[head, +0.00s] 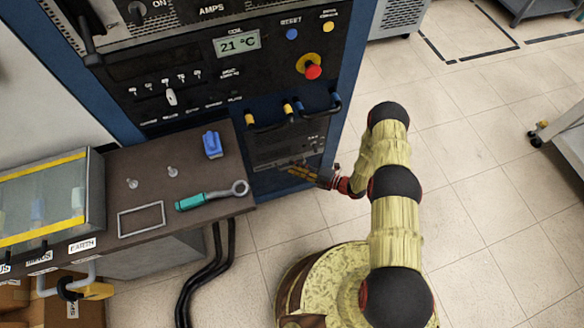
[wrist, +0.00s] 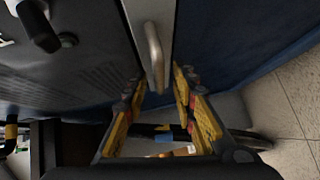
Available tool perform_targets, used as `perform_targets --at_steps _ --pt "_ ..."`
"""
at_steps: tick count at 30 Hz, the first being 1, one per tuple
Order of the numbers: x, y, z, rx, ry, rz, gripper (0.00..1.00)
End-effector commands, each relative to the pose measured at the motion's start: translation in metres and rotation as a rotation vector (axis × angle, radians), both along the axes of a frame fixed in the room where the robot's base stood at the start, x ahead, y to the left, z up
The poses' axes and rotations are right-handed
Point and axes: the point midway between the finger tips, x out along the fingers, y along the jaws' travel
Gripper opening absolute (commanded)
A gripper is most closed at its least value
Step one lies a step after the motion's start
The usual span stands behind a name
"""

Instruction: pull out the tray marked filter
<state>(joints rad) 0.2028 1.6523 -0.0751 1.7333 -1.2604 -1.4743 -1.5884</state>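A dark panel (head: 280,152) low on the blue cabinet has small white lettering that I cannot read, so I cannot tell which part is marked filter. My gripper (head: 303,174) is at the lower right of this panel. In the wrist view a pale metal bar handle (wrist: 154,55) stands on a narrow grey front (wrist: 148,14). My gripper's yellow fingers (wrist: 157,92) are apart, one on each side of the handle's near end. I cannot see either finger pressing on it. No tray is visibly pulled out.
A brown bench (head: 150,180) stands left with a teal-handled wrench (head: 207,196) and a blue clip (head: 212,144). Black hoses (head: 208,270) run down beside it. The tiled floor (head: 470,190) at right is clear.

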Motion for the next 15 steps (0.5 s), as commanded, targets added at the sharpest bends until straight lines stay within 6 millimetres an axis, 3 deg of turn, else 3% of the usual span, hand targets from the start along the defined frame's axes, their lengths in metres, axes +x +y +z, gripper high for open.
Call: perform_targets --at_steps 6,15 --pt "0.007 0.015 -0.003 0.000 0.001 0.001 0.27" --pt "0.009 0.016 -0.003 0.000 0.002 -0.001 0.26"
